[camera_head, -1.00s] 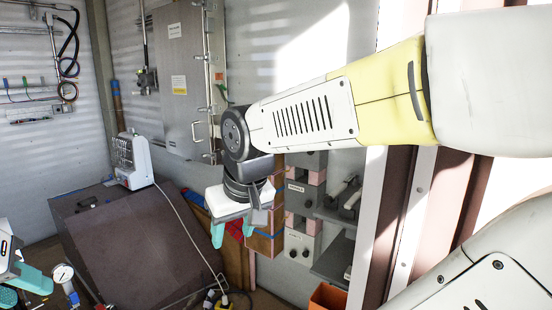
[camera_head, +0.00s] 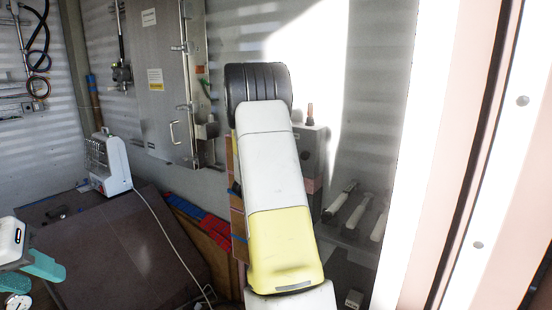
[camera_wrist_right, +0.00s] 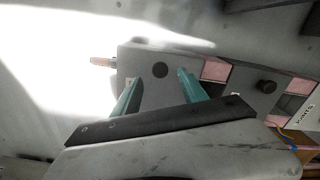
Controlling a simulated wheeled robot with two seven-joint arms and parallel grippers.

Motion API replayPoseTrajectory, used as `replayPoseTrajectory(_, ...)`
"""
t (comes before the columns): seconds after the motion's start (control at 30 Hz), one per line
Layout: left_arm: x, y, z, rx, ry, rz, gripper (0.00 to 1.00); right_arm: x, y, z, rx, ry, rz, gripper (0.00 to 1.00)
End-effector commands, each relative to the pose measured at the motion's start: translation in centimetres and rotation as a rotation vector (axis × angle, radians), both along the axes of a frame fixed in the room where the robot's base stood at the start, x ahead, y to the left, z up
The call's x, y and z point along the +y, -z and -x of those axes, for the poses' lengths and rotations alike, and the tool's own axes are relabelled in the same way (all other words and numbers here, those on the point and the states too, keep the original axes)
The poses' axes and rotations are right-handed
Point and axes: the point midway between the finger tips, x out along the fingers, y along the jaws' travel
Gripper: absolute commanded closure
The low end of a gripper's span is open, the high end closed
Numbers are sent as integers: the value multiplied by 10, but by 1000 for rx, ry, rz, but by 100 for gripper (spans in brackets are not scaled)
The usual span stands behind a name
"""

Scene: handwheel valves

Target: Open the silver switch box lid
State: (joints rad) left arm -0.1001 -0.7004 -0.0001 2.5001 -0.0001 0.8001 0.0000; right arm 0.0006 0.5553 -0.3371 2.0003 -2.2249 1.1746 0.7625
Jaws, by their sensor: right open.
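A tall silver metal cabinet (camera_head: 155,103) with a handle and labels hangs on the back wall, its door shut. A smaller grey box (camera_head: 312,150) with a red knob on top stands right of my right arm; I cannot tell which is the switch box. In the right wrist view, a grey box face (camera_wrist_right: 150,75) with a dark round spot lies beyond my right gripper (camera_wrist_right: 158,92). That gripper is open and empty; my arm hides it in the head view. My left gripper (camera_head: 32,272) is at the lower left, teal fingers apart, holding nothing visible.
A white heater-like device (camera_head: 108,163) with a cord stands on a dark brown box (camera_head: 110,250). Grey cylinders (camera_head: 355,210) sit on a shelf right of my arm. A pale post (camera_head: 420,170) stands further right. Grey and pink blocks (camera_wrist_right: 215,70) show in the wrist view.

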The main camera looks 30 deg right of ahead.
Motion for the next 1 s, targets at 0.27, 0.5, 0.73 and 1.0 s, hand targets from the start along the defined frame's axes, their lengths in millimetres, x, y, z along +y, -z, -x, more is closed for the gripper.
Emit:
replayPoseTrajectory(0.27, 0, 0, 0, 0, 0, 0, 64, -29, 2, -19, 3, -13, 14, 50)
replayPoseTrajectory(0.5, 0, 0, 0, 0, 0, 0, 64, -59, 1, -35, 3, -14, 13, 50)
replayPoseTrajectory(0.73, 0, 0, 0, 0, 0, 0, 64, -68, 1, -40, 5, -16, 12, 50)
replayPoseTrajectory(1.0, 0, 0, 0, 0, 0, 0, 64, -68, 1, -40, 4, -16, 12, 67)
